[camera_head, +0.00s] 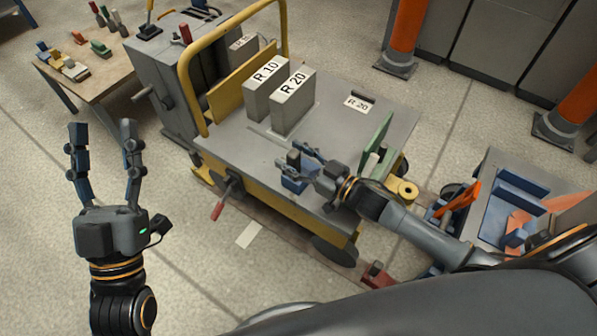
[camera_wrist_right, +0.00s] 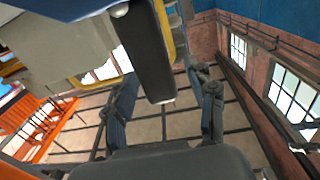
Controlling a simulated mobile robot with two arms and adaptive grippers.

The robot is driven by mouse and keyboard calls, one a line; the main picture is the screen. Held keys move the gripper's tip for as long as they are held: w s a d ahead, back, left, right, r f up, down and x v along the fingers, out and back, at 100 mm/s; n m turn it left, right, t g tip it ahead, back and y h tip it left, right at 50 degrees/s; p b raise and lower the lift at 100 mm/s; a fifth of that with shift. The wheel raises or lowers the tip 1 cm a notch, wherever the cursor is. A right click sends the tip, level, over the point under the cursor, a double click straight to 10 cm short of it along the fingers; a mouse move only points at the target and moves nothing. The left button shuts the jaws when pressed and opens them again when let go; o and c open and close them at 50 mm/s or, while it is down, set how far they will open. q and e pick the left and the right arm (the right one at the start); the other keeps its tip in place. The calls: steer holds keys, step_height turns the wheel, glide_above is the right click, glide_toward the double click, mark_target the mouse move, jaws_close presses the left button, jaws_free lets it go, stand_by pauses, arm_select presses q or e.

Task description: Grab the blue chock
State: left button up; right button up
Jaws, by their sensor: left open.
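I cannot tell whether the bar belongs to the chock. My left gripper (camera_head: 101,135) is open and empty above the floor, left of the cart.
The cart (camera_head: 235,150) carries two grey blocks marked R 10 (camera_head: 262,92) and R 20 (camera_head: 293,100), with a yellow rail (camera_head: 183,85) behind. A wooden table (camera_head: 110,72) with small coloured pieces stands at the back left. A bench (camera_head: 490,205) with blue parts stands at right.

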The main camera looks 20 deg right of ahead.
jaws_close()
steer(key=shift+r, duration=0.15)
